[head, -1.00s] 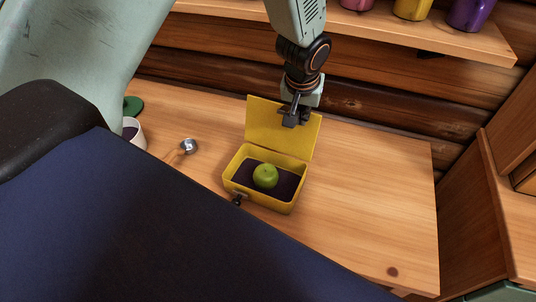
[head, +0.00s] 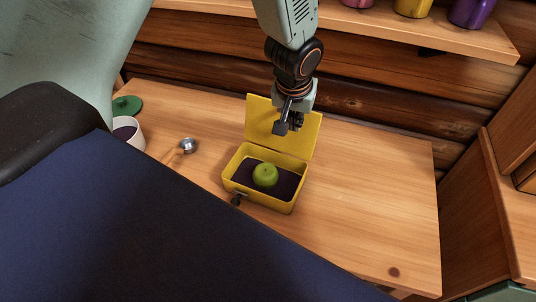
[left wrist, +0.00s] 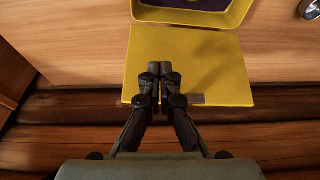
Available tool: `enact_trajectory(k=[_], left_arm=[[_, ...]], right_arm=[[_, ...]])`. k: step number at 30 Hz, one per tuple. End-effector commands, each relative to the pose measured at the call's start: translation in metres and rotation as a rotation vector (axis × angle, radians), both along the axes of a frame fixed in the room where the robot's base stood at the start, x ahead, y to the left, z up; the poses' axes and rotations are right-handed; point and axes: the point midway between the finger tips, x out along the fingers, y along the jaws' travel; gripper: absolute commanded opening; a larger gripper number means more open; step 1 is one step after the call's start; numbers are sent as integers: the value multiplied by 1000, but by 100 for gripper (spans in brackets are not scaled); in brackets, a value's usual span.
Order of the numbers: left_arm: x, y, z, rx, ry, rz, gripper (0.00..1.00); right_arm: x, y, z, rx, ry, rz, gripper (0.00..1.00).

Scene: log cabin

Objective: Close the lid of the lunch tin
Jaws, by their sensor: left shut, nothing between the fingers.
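The yellow lunch tin (head: 264,205) sits on the wooden table with its lid (head: 262,112) standing open, leaning back. A green apple (head: 265,176) rests on the dark bottom inside the tin. A small dark latch (head: 238,197) is on its front side. My left gripper (head: 288,128) is shut and empty, in front of the lid in the head view, overlapping it. In the left wrist view the shut fingertips (left wrist: 160,68) lie over the lid (left wrist: 205,60), with the tin's rim (left wrist: 195,15) beyond. I cannot tell whether they touch the lid. My right gripper is not in view.
A metal scoop (head: 188,146) with a wooden handle lies left of the tin. A white cup (head: 130,134) and a green disc (head: 127,105) are farther left. A shelf with mugs (head: 414,7) hangs above. The table's right part (head: 375,200) is clear.

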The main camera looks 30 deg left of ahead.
Motion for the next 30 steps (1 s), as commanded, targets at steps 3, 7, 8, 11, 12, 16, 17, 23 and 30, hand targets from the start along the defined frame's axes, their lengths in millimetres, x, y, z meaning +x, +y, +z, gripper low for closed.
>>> enact_trajectory(k=[3,7,8,11,12,16,17,23,30], left_arm=[[-5,0,-1,1,1,0,0],[-11,1,-1,1,0,0,0],[-12,1,-1,0,0,0,0],[-17,1,-1,0,1,0,0],[-18,1,-1,0,0,0,0],[-24,1,-1,0,0,0,0],[-25,2,-1,0,0,0,0],[-33,2,-1,0,1,0,0],[-43,3,-1,0,0,-1,0]], right_arm=[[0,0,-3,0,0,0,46],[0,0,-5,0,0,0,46],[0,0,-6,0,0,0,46],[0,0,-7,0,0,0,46],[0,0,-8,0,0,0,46],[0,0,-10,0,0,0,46],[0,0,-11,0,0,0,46],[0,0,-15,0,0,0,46],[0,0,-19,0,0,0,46]])
